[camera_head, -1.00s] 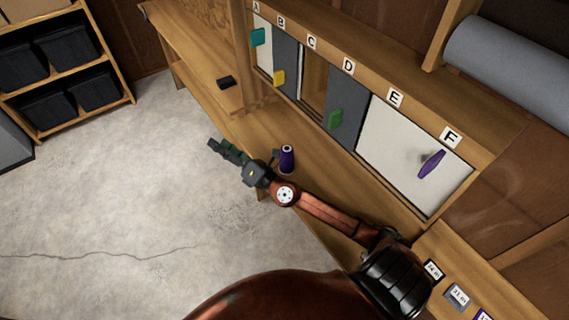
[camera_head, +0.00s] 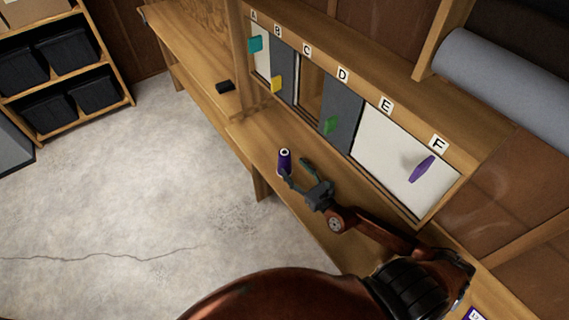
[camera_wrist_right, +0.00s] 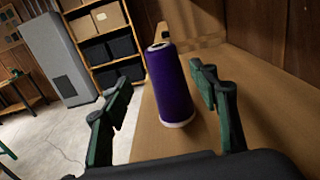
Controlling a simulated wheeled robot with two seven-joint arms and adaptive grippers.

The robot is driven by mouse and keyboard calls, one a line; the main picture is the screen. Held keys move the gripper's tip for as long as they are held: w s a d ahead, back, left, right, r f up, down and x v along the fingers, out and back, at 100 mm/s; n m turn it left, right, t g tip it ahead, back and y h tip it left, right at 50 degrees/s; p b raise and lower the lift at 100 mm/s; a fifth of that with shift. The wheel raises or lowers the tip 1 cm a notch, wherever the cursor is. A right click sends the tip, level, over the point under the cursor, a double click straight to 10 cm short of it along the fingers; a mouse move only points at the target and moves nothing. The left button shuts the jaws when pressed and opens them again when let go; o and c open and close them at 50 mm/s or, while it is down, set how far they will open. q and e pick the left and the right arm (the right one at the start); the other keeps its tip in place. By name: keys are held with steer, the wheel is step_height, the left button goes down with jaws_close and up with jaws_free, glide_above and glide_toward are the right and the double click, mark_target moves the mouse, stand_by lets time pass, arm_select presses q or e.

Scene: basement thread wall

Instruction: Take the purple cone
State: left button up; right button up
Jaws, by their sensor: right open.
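The purple cone (camera_head: 284,162) stands upright on the wooden bench near its front edge, in the head view. It is a thread cone with a pale top and a pale base rim. In the right wrist view the cone (camera_wrist_right: 172,88) appears ahead, between the two fingers. My right gripper (camera_head: 297,170) is open, its fingers pointing toward the cone. In the wrist view the gripper (camera_wrist_right: 160,105) has its fingers apart, one on each side of the cone in the picture; I see no contact. My left gripper is not in view.
Sliding panels labelled A to F stand behind the bench (camera_head: 262,132), with coloured handles such as the purple one (camera_head: 421,169). A small black object (camera_head: 225,86) lies on the bench farther left. A shelf with black bins (camera_head: 97,93) stands at the far left.

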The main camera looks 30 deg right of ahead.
mark_target(289, 161)
steer(key=shift+w+f, duration=0.1)
steer(key=shift+w, duration=0.2)
steer(key=w+p, duration=0.1)
steer(key=w, duration=0.5)
steer(key=shift+w+f, duration=0.1)
steer(key=shift+w, duration=0.35)
steer(key=c, duration=1.4)
